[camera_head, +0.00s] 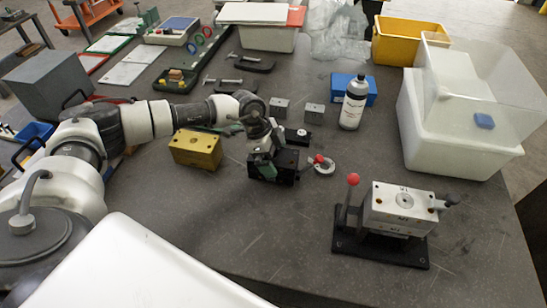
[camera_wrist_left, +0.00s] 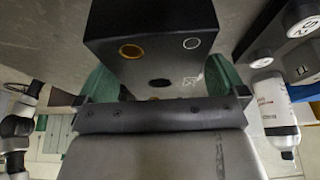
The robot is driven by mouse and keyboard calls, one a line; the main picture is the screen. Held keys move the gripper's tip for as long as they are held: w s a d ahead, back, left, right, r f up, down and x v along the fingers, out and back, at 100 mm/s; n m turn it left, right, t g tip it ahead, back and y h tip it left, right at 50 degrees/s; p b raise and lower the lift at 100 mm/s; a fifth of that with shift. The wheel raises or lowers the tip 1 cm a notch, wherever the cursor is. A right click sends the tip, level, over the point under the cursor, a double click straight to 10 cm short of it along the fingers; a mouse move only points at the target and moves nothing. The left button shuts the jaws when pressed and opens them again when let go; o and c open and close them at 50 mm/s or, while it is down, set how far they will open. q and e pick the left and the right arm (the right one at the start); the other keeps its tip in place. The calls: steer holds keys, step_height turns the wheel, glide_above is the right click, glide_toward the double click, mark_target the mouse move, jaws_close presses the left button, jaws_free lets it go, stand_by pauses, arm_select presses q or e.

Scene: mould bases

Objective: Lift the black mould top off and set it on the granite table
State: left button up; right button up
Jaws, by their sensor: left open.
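The black mould (camera_head: 287,172) stands on the dark granite table (camera_head: 230,225) near the middle. My left gripper (camera_head: 266,158) reaches over it from above. In the left wrist view the black block (camera_wrist_left: 150,45) shows a copper-coloured ring, a pale ring and a dark oval hole. The green fingers of my left gripper (camera_wrist_left: 162,82) stand open on either side of it. Whether they touch it is hard to tell. The seam between mould top and base is hidden. My right gripper is in neither view.
A brass block (camera_head: 196,149) stands left of the mould. Small grey blocks (camera_head: 279,107), a small black block (camera_head: 298,137) and a white bottle (camera_head: 353,105) are behind. The front-middle table is clear.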

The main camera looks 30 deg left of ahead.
arm_select(q)
steer(key=c, duration=1.4)
steer(key=shift+w+r, duration=0.15)
steer(key=shift+c, duration=0.3)
